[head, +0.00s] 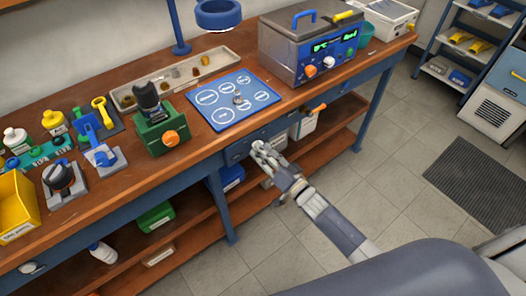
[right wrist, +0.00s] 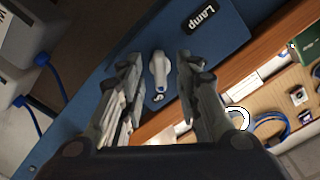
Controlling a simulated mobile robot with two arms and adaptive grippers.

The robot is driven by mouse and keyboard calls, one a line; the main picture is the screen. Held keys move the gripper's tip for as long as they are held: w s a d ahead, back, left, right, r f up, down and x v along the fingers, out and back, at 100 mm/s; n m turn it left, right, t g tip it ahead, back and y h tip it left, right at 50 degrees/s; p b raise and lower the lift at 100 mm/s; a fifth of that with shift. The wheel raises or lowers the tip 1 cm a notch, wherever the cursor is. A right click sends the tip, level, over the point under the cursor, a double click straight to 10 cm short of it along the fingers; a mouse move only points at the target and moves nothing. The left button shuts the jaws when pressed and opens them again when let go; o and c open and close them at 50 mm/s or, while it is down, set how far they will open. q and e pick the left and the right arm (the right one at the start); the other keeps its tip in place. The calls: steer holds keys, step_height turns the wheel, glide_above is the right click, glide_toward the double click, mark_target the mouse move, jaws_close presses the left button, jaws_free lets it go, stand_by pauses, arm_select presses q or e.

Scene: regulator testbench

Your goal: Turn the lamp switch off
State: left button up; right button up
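The lamp switch (right wrist: 158,68) is a small white lever with a rounded end, on a blue panel in the right wrist view. A black label reading "Lamp" (right wrist: 201,17) is beside it. My right gripper (right wrist: 158,76) is open, with one finger on each side of the switch; gaps show between the fingers and the lever. In the head view my right gripper (head: 261,147) is at the blue front rail of the bench, and it hides the switch there. A blue ring-shaped lamp head (head: 218,13) hangs above the bench. My left gripper is not in view.
The wooden bench (head: 190,170) holds a blue mat (head: 222,117), a green block with an orange knob (head: 160,130) and a blue-and-steel machine (head: 312,50). An orange handle (head: 317,109) projects right of my gripper. A lower shelf (head: 190,236) carries bins.

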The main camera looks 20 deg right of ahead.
steer(key=shift+w+a, duration=0.1)
steer(key=shift+w, duration=0.25)
jaws_close()
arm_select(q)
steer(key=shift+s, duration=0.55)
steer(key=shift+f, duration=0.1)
arm_select(e)
steer(key=shift+n, duration=0.3)
arm_select(q)
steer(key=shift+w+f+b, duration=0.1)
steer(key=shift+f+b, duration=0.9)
steer(key=shift+b, duration=0.05)
arm_select(e)
steer(key=shift+f+n, duration=0.1)
steer(key=shift+n, duration=7.5)
